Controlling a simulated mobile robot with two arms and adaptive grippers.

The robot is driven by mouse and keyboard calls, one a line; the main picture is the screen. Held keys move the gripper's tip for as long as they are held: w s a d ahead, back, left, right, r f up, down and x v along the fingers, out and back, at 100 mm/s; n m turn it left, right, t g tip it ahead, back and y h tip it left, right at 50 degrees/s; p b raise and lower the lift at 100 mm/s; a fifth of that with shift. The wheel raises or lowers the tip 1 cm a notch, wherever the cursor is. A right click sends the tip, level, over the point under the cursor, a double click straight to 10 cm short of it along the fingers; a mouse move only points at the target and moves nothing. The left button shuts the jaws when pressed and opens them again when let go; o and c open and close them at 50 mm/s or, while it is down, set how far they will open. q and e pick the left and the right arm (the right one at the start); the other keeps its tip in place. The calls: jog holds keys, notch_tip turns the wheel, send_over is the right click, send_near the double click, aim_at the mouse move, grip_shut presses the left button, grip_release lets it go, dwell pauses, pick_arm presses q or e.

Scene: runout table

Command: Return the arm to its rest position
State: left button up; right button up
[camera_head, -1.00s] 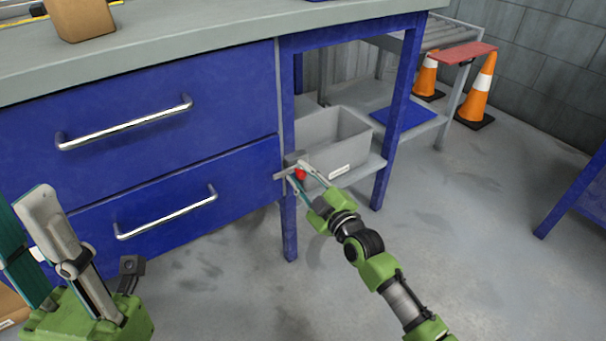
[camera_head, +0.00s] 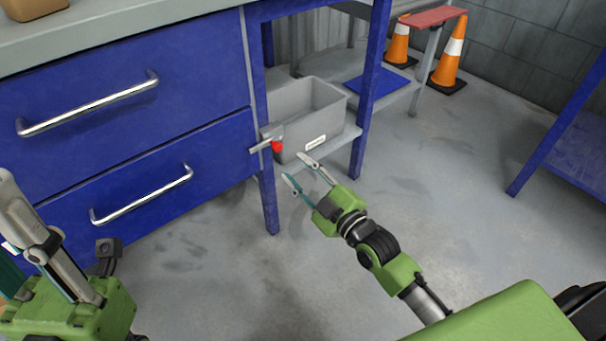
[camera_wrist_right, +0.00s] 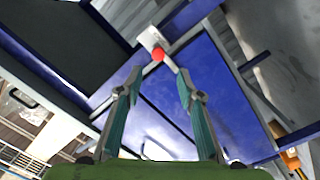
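My right gripper (camera_head: 297,168) is open and empty. It hangs in front of the blue bench, low and to the right of a grey lever with a red knob (camera_head: 277,146), and apart from it. In the right wrist view the red knob (camera_wrist_right: 157,54) shows beyond the two spread fingers (camera_wrist_right: 156,84). My left gripper (camera_head: 22,215) stands at the lower left, pointing up. It is partly cut off by the picture edge, and its opening is not clear.
The blue bench has two drawers with metal handles (camera_head: 142,195). A grey bin (camera_head: 306,112) sits on its lower shelf. Orange cones (camera_head: 449,58) stand behind. Another blue frame (camera_head: 553,135) is at the right. The grey floor between is clear.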

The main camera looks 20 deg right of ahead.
jog(key=shift+v, duration=0.85)
